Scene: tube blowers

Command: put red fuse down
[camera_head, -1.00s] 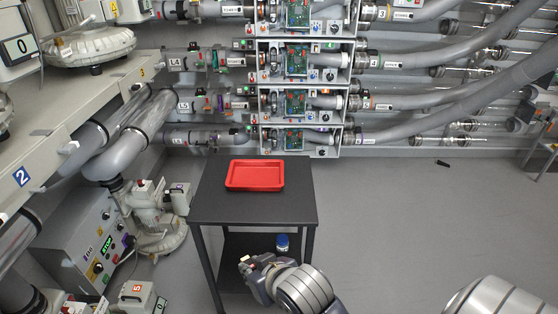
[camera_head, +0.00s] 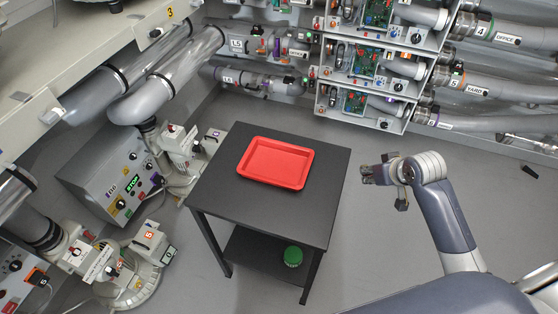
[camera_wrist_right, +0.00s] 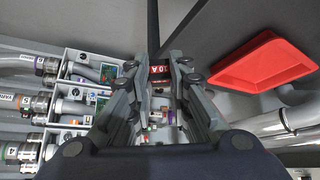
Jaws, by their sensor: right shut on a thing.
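A small red fuse with white "10 A" lettering (camera_wrist_right: 160,72) is held between the fingers of my right gripper in the right wrist view. My right gripper (camera_head: 370,174) is shut on it, in the air to the right of the black table (camera_head: 272,208). The fuse is too small to make out in the head view. An empty red tray (camera_head: 242,166) lies on the tabletop, to the left of the gripper. The tray also shows at upper right in the right wrist view (camera_wrist_right: 262,65), apart from the fingers. My left gripper is not in view.
A green-lidded jar (camera_head: 293,256) stands on the table's lower shelf. A grey control box (camera_head: 112,180) and blower machinery (camera_head: 182,155) stand left of the table. Tube panels (camera_head: 370,70) line the back wall. The tabletop around the tray is bare.

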